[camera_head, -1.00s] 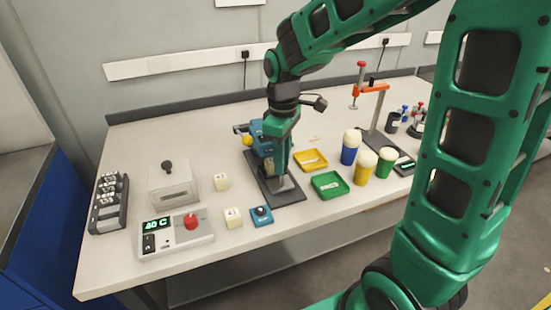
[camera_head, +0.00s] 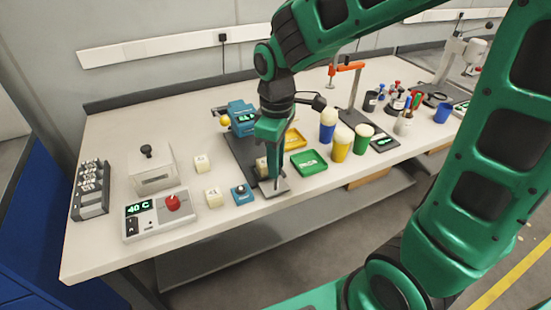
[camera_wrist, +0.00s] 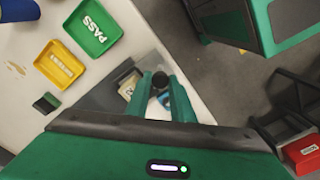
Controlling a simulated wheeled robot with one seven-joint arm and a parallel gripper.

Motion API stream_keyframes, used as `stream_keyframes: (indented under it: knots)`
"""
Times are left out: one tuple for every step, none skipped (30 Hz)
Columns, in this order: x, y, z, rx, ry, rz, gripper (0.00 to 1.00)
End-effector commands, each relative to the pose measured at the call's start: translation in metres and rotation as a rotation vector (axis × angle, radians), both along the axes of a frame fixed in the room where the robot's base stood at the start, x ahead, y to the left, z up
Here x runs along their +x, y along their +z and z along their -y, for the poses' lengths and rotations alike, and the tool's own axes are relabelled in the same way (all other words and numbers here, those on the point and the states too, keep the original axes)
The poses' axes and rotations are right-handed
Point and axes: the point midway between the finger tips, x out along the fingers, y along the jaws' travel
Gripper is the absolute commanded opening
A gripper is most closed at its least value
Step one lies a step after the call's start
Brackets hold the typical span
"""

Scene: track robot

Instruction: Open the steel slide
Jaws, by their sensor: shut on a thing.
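My gripper (camera_head: 276,184) is over the front end of a dark base plate (camera_head: 240,152) that runs forward from a blue device with a green display (camera_head: 242,118). In the wrist view my gripper (camera_wrist: 161,86) is shut on a round black knob (camera_wrist: 160,78), with a finger on each side. The steel slide (camera_head: 284,187) shows as a flat grey piece at the plate's front end, and as a pale grey edge in the wrist view (camera_wrist: 148,60). A cream block (camera_head: 261,168) stands beside the fingers, partly hidden by my gripper.
A green tray (camera_head: 308,162) and a yellow tray (camera_head: 294,138) lie to the right, with several cups behind. A blue button box (camera_head: 242,194), cream blocks and a heater unit (camera_head: 158,213) lie left. The table's front edge is close to my gripper.

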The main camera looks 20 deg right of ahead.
Motion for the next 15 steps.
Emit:
stream_keyframes:
  knots:
    - [-0.0027, -0.0007, 0.0014, -0.003, -0.002, -0.008, 0.00]
    - [-0.0029, -0.0008, 0.0014, -0.003, -0.002, -0.008, 0.00]
    - [-0.0030, -0.0009, 0.0012, -0.004, -0.001, -0.010, 0.00]
    - [-0.0032, -0.0010, 0.0011, -0.004, -0.001, -0.010, 0.26]
    - [-0.0032, -0.0010, 0.0010, -0.004, 0.000, -0.010, 0.29]
    - [-0.0030, -0.0010, 0.0006, -0.003, 0.000, -0.009, 0.29]
    - [-0.0029, -0.0010, 0.0003, -0.003, 0.001, -0.009, 0.29]
    - [-0.0028, -0.0010, 0.0000, -0.003, 0.001, -0.009, 0.29]
    - [-0.0026, -0.0010, -0.0004, -0.003, 0.002, -0.008, 0.29]
    - [-0.0025, -0.0010, -0.0006, -0.003, 0.002, -0.008, 0.29]
    - [-0.0025, -0.0010, -0.0007, -0.003, 0.003, -0.008, 0.29]
    - [-0.0023, -0.0008, -0.0010, -0.002, 0.003, -0.007, 0.29]
    - [-0.0023, -0.0004, -0.0010, -0.002, 0.003, -0.007, 0.29]
    - [-0.0021, 0.0004, -0.0012, -0.001, 0.004, -0.006, 0.29]
    - [-0.0018, 0.0022, -0.0014, -0.001, 0.004, -0.005, 0.29]
